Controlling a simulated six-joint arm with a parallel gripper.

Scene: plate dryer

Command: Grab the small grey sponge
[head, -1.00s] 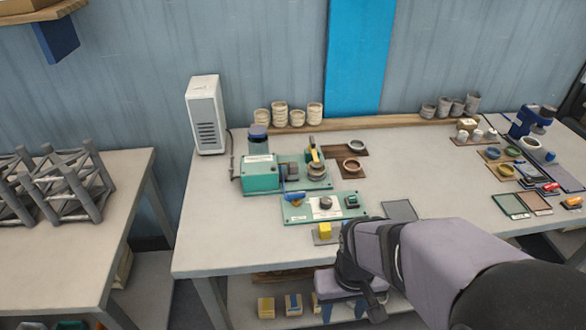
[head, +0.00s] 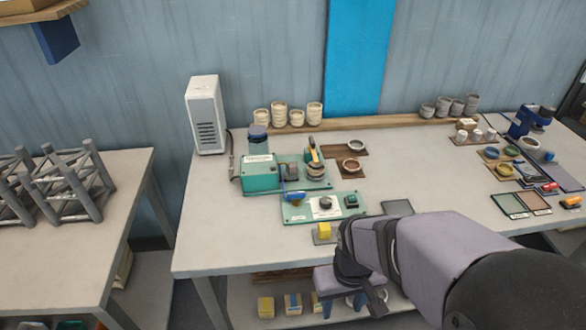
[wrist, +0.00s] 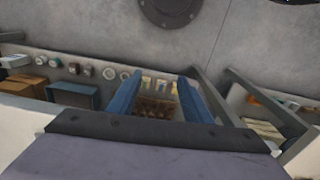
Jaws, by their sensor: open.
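I cannot pick out a small grey sponge for sure in either view. My gripper (head: 342,308) hangs in front of the table's front edge in the head view, above the lower shelf. Its two blue fingers stand apart with nothing held between them. They also show in the wrist view (wrist: 160,86), framing a brown thing (wrist: 155,107) and small yellow blocks (wrist: 160,84) some way beyond the fingertips. My arm hides part of the table's front and of the lower shelf.
A yellow block (head: 323,231) sits on a small mat near the table's front edge. A green board (head: 298,213) and a teal machine (head: 262,178) stand behind it. Yellow blocks (head: 266,306) are on the lower shelf. Small trays and mats (head: 508,205) fill the table's right side.

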